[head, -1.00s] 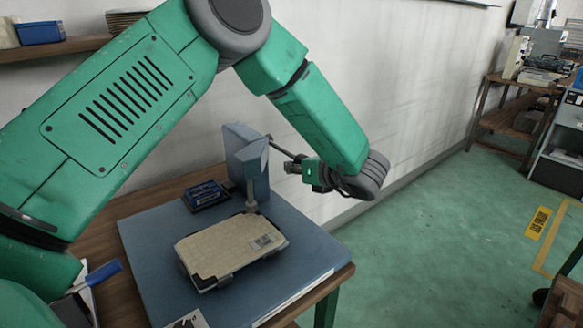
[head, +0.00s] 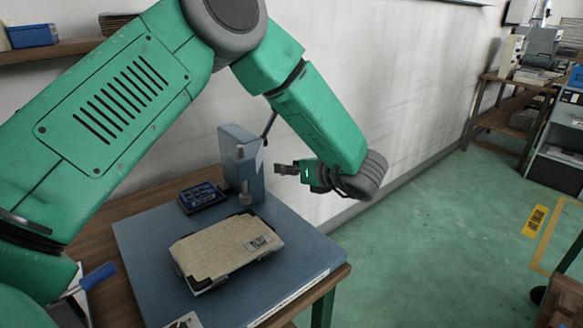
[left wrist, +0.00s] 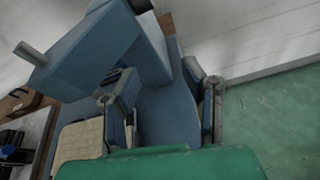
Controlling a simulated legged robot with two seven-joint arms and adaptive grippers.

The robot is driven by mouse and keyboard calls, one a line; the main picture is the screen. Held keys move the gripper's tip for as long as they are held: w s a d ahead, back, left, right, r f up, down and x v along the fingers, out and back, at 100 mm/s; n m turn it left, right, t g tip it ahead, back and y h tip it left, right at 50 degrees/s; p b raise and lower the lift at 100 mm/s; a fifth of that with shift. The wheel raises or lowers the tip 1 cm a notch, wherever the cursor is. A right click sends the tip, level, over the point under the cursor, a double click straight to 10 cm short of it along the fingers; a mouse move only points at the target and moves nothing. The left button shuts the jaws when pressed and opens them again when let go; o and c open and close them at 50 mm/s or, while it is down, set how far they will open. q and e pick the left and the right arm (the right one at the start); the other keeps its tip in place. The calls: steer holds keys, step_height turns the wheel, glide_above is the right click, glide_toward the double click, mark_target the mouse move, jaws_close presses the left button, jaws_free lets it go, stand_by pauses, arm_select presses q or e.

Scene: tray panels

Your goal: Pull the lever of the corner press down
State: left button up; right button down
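The blue-grey corner press (head: 232,165) stands at the back of the blue work mat (head: 150,255). Its dark lever (head: 270,124) slants up and to the right from the press head. The ram (head: 245,196) is drawn up, near the corner of a beige tray panel (head: 215,250) with dark corner pieces. My left gripper (head: 280,169) is just right of the press, below the lever and apart from it. In the left wrist view its fingers (left wrist: 165,108) are spread with nothing held between them; the press head (left wrist: 85,58) shows beyond. My right gripper is not in view.
A dark bin with blue contents (head: 201,197) sits left of the press. A blue-handled tool (head: 98,276) lies at the left. The wall (head: 400,80) runs close behind the bench. Open green floor (head: 450,240) lies to the right.

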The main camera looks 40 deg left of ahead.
arm_select(q)
steer(key=v, duration=1.1)
steer(key=shift+d, duration=0.45)
steer(key=shift+w+a, duration=0.1)
